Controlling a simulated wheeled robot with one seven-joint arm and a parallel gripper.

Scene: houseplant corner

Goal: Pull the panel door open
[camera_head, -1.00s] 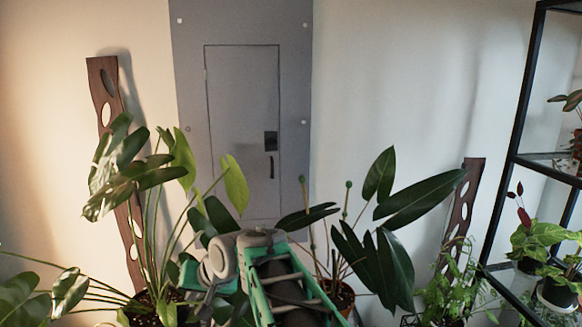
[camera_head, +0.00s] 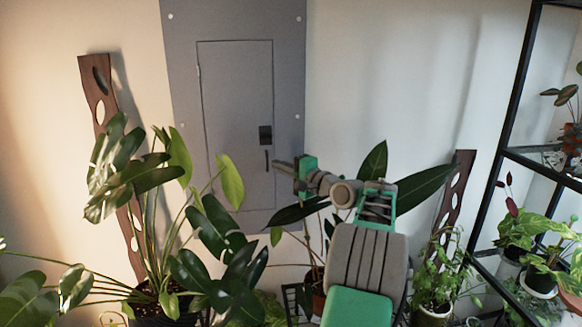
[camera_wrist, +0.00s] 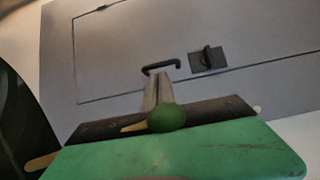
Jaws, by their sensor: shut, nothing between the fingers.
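The grey panel door (camera_head: 232,120) is closed flush in its grey wall panel. It carries a dark latch (camera_head: 265,135) with a thin black pull handle (camera_head: 267,161) below it, near its right edge. My gripper (camera_head: 277,164) is shut and empty, with its tips just right of the handle. In the wrist view the shut fingers (camera_wrist: 157,82) point at the black handle (camera_wrist: 161,67), with the latch (camera_wrist: 207,60) to its right. The fingertips overlap the handle's edge in the picture; I cannot tell whether they touch.
Large leafy potted plants (camera_head: 140,180) stand in front of the panel at left, and more leaves (camera_head: 420,190) are at right. A black-framed shelf (camera_head: 515,150) holds plants at far right. Carved wooden strips (camera_head: 100,100) lean on the wall.

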